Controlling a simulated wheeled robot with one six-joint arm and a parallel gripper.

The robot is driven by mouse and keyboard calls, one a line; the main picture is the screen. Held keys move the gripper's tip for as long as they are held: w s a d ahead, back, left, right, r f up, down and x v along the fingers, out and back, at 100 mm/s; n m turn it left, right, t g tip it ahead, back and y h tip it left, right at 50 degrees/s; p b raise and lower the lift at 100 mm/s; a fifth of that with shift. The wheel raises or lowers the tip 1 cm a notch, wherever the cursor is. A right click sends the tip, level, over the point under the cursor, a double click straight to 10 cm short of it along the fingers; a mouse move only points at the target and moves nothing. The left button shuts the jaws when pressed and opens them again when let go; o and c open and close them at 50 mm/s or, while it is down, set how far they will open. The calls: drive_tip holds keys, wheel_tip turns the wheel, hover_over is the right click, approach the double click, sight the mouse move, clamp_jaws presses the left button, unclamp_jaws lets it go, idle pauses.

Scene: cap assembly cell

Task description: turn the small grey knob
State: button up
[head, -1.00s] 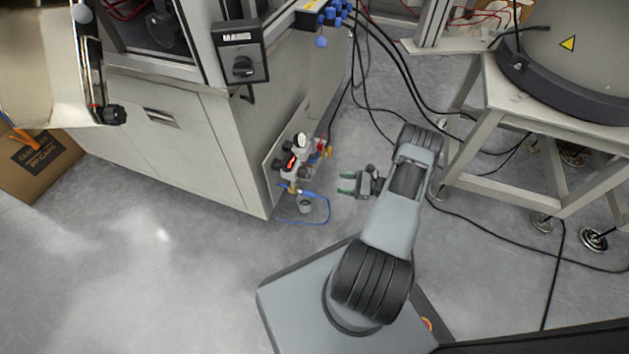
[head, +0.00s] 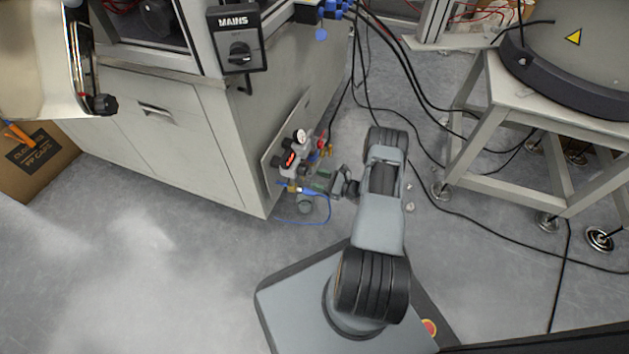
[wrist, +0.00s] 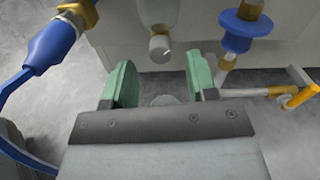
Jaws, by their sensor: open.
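The small grey knob (wrist: 160,47) shows in the wrist view at the bottom end of a pale grey bowl (wrist: 158,14). My gripper (wrist: 159,74) is open, with green pads on its two fingers. The knob appears in line with the gap between the fingers, just past their tips, and neither finger visibly touches it. In the head view my gripper (head: 317,182) is at the lower part of the air-service unit (head: 291,160) on the cabinet's side. The knob cannot be made out there.
In the wrist view a blue fitting with a hose (wrist: 50,46) is at left. A blue collar (wrist: 244,26) and a yellow-handled valve (wrist: 300,97) are at right. The cabinet (head: 165,135) stands behind the unit. A steel stand (head: 480,125) and floor cables are to the right.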

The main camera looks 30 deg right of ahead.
drive_tip(key=shift+x, duration=1)
drive_tip(key=c, duration=0.9)
